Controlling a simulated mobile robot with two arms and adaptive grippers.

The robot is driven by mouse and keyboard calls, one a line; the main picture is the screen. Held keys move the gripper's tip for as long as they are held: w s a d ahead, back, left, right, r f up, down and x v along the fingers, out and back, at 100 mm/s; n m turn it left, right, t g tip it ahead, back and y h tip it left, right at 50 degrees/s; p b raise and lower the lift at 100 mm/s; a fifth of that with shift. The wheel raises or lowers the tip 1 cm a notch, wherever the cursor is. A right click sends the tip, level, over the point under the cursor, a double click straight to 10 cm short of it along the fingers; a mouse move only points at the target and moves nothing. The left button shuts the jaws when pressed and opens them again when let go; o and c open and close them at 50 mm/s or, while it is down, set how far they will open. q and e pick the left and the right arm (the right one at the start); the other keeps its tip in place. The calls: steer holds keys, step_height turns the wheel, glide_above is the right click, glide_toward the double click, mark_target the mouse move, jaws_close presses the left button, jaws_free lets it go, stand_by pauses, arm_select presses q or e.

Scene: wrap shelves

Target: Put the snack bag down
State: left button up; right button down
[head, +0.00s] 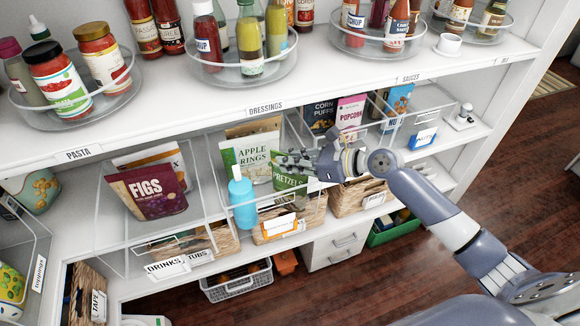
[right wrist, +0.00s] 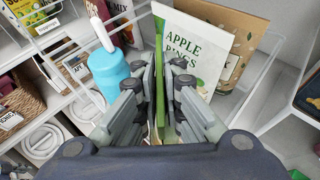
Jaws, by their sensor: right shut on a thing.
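The green pretzels bag (head: 287,175) is in my right gripper (head: 297,162), at the front of a clear-walled shelf compartment. In the right wrist view my right gripper (right wrist: 161,95) is shut on the bag, which shows edge-on as a thin green strip (right wrist: 159,62) between the fingers. The white and green apple rings bag (head: 250,155) stands just behind and left of it, and also shows in the wrist view (right wrist: 190,48). I cannot tell whether the pretzels bag touches the shelf. My left gripper is not in view.
A blue bottle (head: 242,204) stands close at the left. A figs bag (head: 148,192) is further left, popcorn (head: 350,113) and corn puffs (head: 320,115) packs are to the right. The dressings shelf (head: 215,104) runs above, baskets (head: 285,221) below.

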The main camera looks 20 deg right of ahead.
steer(key=shift+f, duration=1.2)
steer(key=c, duration=1.7)
jaws_free()
steer(key=shift+b+v, duration=1.2)
steer(key=shift+v, duration=4.85)
steer(key=shift+a+r, duration=0.1)
steer(key=shift+a, duration=0.05)
